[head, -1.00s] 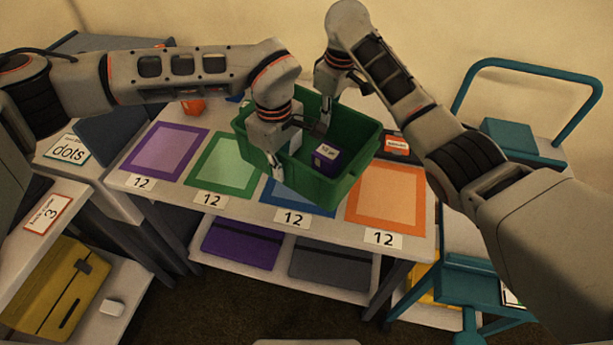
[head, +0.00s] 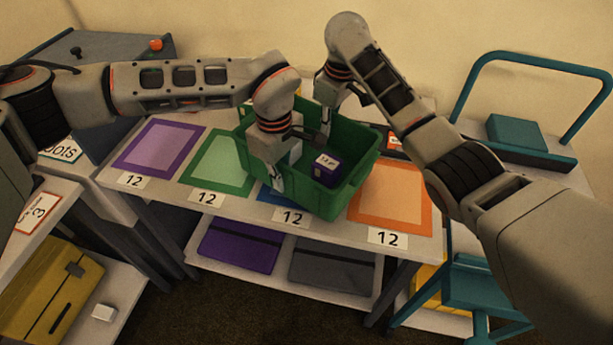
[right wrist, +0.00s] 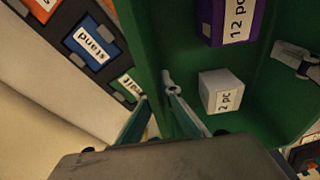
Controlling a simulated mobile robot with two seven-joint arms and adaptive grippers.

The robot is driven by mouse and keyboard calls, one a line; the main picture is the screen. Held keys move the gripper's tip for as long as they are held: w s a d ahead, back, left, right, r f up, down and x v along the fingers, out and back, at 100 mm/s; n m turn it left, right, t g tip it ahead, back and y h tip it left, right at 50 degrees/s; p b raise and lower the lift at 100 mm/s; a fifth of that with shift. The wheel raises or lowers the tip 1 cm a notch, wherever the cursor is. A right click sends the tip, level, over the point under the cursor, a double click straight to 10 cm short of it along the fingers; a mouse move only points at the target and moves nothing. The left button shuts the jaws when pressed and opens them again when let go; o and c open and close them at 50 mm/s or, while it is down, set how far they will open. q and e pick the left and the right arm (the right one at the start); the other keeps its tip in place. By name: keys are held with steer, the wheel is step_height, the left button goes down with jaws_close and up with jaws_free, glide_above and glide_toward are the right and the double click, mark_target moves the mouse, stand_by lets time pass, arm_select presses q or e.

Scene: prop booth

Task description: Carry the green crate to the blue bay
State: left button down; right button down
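The green crate (head: 345,200) is over the blue bay (head: 266,194) and hides most of it; a blue strip shows at its left. I cannot tell whether its base touches the table. A purple box (head: 326,170) marked 12 pc and a small white box (right wrist: 221,91) marked 2 pc are inside. My left gripper (head: 284,160) is shut on the crate's left wall, with a finger inside and one outside. My right gripper (head: 326,108) is shut on the back wall; its fingers also show astride the wall in the right wrist view (right wrist: 158,112).
The purple bay (head: 160,147), green bay (head: 212,165) and orange bay (head: 391,202) are beside it, the first clear. A small orange-labelled item (head: 394,140) is behind the orange bay. A teal cart (head: 516,150) stands at right. A yellow box (head: 45,300) is lower left.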

arm_select(q)
steer(key=shift+f, duration=0.45)
arm_select(e)
steer(key=shift+f, duration=0.45)
arm_select(q)
steer(key=c, duration=2.3)
jaws_free()
steer(key=shift+r, duration=0.15)
arm_select(e)
steer(key=c, duration=2.3)
jaws_free()
steer(key=shift+r, duration=0.15)
arm_select(q)
step_height(320, 180, up, 12)
steer(key=shift+s+f, duration=0.1)
steer(key=shift+s, duration=0.05)
arm_select(e)
steer(key=shift+r, duration=0.2)
steer(key=r, duration=0.7)
steer(key=s+d+r, duration=0.1)
steer(key=r, duration=0.3)
steer(key=shift+d+r, duration=0.1)
steer(key=shift+r, duration=0.2)
